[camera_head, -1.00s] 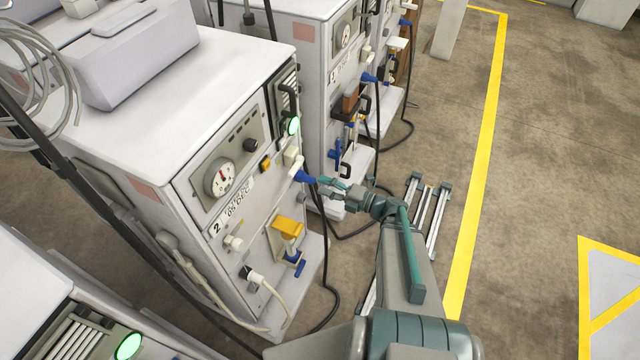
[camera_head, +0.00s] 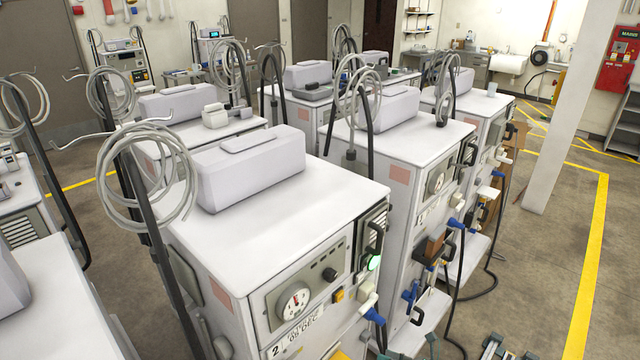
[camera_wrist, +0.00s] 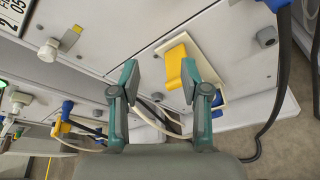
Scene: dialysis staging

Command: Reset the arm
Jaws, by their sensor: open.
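My gripper (camera_wrist: 159,70) shows in the wrist view with its two teal fingers spread apart and nothing held between them. It faces the front panel of a white dialysis machine (camera_wrist: 130,30). A yellow handle (camera_wrist: 174,66) on a cream plate appears in the gap, nearer the right finger; I cannot tell how far beyond the fingertips it is. In the head view the machine labelled 2 (camera_head: 330,190) stands in the middle foreground.
More white machines stand close behind, one with a brown block (camera_head: 435,245) on its front. Dark hoses (camera_head: 490,230) hang to the floor on the right. A white pillar (camera_head: 565,110) stands beyond. Open floor (camera_head: 540,235) and a yellow line (camera_head: 590,265) lie to the right.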

